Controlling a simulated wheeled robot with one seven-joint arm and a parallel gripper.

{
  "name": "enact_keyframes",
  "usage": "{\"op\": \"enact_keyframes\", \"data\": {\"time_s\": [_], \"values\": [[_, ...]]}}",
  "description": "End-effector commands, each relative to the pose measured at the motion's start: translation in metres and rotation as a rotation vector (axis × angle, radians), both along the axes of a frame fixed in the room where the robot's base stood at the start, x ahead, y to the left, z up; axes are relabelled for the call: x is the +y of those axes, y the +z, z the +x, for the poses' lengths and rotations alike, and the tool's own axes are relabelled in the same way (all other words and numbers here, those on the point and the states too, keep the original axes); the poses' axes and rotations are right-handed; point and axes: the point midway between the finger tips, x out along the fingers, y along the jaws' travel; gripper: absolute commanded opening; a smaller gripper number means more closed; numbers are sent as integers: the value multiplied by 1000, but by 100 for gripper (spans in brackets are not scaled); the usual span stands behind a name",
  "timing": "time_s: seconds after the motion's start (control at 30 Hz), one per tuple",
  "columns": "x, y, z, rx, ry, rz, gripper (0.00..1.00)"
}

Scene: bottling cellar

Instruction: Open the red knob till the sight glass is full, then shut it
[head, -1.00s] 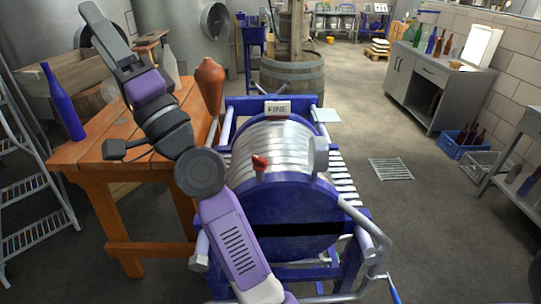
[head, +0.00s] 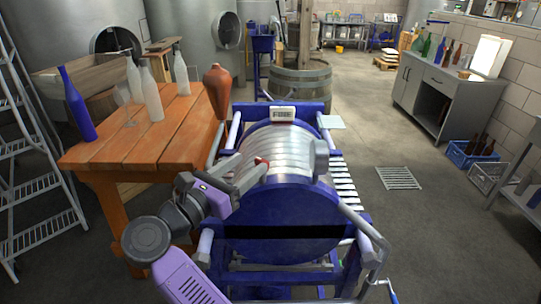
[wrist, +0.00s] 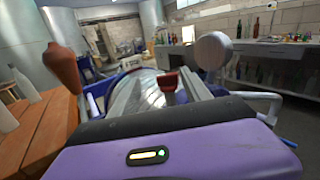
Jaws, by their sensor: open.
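The red knob (head: 262,160) sits on the front of the ribbed silver drum of a blue-framed machine (head: 285,212). In the wrist view the red knob (wrist: 170,80) shows upright between my two grey fingers, near their tips. My gripper (head: 250,165) is open and reaches to the knob from the left; I cannot tell whether a finger touches it. A grey round fitting on a short stem (head: 321,158) stands right of the knob and also shows in the wrist view (wrist: 213,50). I cannot make out a sight glass or its level.
A wooden table (head: 150,142) with bottles and a brown vase (head: 217,88) stands close on the left. A small sign (head: 283,114) tops the drum. A pipe and crank (head: 378,262) stick out at the right. The floor farther right is clear around a grate (head: 398,178).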

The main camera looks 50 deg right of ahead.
Motion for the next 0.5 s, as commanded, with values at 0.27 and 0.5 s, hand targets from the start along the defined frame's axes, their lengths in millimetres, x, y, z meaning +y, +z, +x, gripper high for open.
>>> {"op": "enact_keyframes", "data": {"time_s": [0.27, 0.5], "values": [[-15, -4, -10, -51, -42, 25, 56], [-52, -3, -10, -49, -41, 24, 56]]}}
